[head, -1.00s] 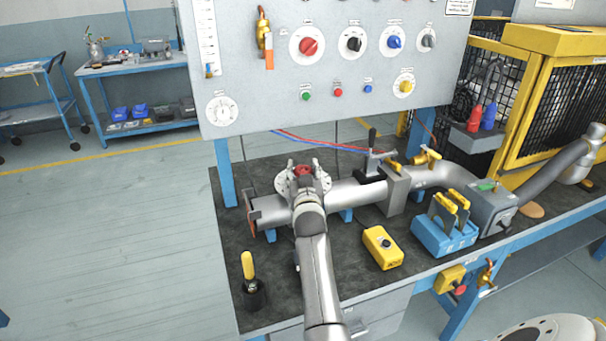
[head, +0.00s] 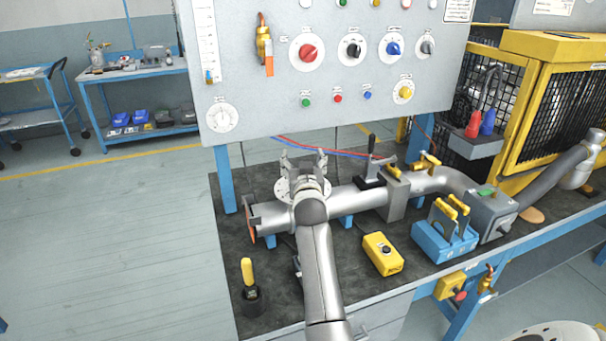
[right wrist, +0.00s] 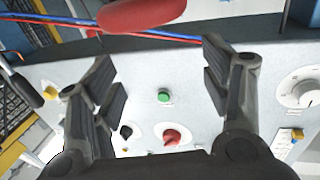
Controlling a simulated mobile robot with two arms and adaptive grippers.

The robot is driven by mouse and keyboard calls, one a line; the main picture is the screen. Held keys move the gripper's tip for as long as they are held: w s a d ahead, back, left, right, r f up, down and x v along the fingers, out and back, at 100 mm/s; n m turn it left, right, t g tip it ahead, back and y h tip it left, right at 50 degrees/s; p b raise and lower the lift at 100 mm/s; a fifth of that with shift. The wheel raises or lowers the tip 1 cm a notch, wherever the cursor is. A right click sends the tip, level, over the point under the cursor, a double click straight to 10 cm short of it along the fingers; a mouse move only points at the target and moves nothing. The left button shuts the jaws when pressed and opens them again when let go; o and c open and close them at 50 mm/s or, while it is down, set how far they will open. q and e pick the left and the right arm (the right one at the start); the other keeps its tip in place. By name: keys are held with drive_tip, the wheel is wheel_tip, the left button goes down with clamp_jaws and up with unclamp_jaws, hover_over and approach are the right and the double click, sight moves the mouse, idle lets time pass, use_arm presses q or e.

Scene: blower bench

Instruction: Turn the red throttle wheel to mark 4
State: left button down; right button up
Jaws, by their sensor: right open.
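A round white plate (head: 283,188) stands on the silver pipe (head: 343,199) on the bench, behind my right gripper (head: 303,158). The gripper is open, its two fingers apart and pointing up, with nothing seen between the tips. The red wheel is hidden behind my gripper and wrist in the head view. In the right wrist view a red rounded part (right wrist: 140,13), likely the wheel's rim, is cut by the top edge, beyond and between the open fingers (right wrist: 160,75). I cannot read any mark on the plate. My left gripper is not in view.
The control panel (head: 260,105) with a red knob (head: 309,52) and other knobs stands behind the pipe. Red and blue hoses (head: 335,150) run below it. A black-handled lever (head: 371,160), a yellow box (head: 383,253) and a blue holder (head: 445,240) are to the right.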

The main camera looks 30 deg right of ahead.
drive_tip(key=shift+r, duration=2.35)
drive_tip(key=shift+f, duration=0.1)
